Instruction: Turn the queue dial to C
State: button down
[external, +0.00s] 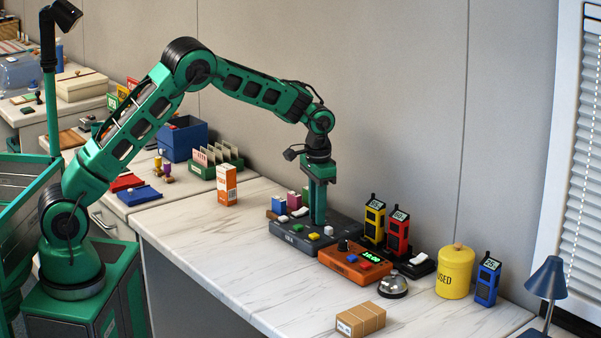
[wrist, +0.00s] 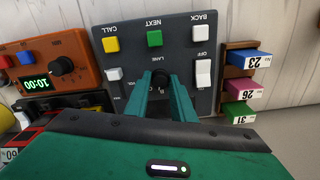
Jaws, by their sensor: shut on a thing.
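The dark grey console (external: 285,237) stands on the marble-look counter, with yellow, green and white buttons. In the wrist view the console (wrist: 183,62) has buttons marked CALL, NEXT and BACK, and the word LANE above a black dial (wrist: 160,75). My gripper (wrist: 164,88) is shut on this dial, one green finger on each side. In the external view my gripper (external: 318,220) points straight down onto the console, and the dial is hidden. The fingers cover most of the dial and its letters, so I cannot tell where it points.
An orange clock box (external: 352,262) with its own black knob is close beside the console. A white switch (wrist: 203,73) and a white lever knob (wrist: 113,74) flank the dial. A rack of numbered blocks (wrist: 243,90) adjoins the console. The front counter is mostly clear around a small carton (external: 361,319).

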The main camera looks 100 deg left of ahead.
jog(key=m, duration=0.4)
jog(key=shift+w+r+m, duration=0.1)
jog(key=shift+w+m, duration=0.15)
jog(key=shift+m, duration=0.15)
dwell(0.4)
jog(key=c, duration=1.5)
grip_release()
jog(key=shift+s, duration=0.1)
notch_tip(320, 180, up, 11)
jog(key=shift+f, duration=0.2)
